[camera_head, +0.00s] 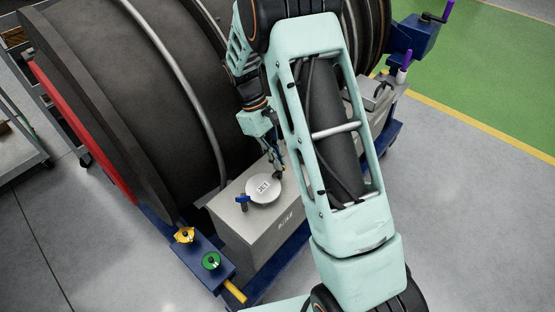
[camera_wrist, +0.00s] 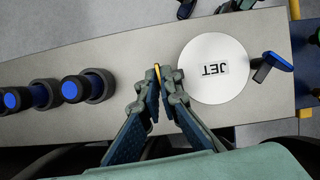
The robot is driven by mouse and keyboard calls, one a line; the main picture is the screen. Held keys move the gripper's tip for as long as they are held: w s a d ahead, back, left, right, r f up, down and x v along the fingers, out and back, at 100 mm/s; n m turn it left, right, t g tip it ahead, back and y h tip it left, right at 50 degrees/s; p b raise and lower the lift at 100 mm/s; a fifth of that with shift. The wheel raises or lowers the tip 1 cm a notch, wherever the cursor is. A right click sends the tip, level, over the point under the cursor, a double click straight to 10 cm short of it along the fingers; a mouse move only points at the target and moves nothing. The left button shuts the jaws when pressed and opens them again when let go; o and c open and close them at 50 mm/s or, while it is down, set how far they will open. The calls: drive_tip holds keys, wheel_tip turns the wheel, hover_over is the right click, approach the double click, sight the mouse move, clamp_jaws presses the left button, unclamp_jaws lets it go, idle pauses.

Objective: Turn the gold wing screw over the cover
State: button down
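The round white cover (camera_wrist: 214,68), labelled JET, lies on a grey box top; the cover also shows in the head view (camera_head: 263,189). The gold wing screw (camera_wrist: 157,74) stands at the cover's left edge in the wrist view, its wing seen edge-on as a thin upright strip. My gripper (camera_wrist: 158,82) has its fingertips close on both sides of the wing and appears shut on it. In the head view my gripper (camera_head: 276,172) is at the cover's far edge, and the gold screw cannot be made out there.
A blue lever (camera_wrist: 268,65) stands beside the cover, opposite the screw. Dark fittings with blue ends (camera_wrist: 74,89) are at the left of the wrist view. A yellow knob (camera_head: 185,235) and a green knob (camera_head: 211,261) sit on a blue bracket. The large dark engine casing (camera_head: 135,95) rises behind.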

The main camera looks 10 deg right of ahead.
drive_tip(key=shift+m, duration=0.6)
drive_tip(key=c, duration=2.2)
unclamp_jaws()
drive_tip(key=shift+r, duration=0.1)
drive_tip(key=v, duration=1.2)
drive_tip(key=shift+w+d, duration=0.15)
drive_tip(key=shift+d, duration=0.1)
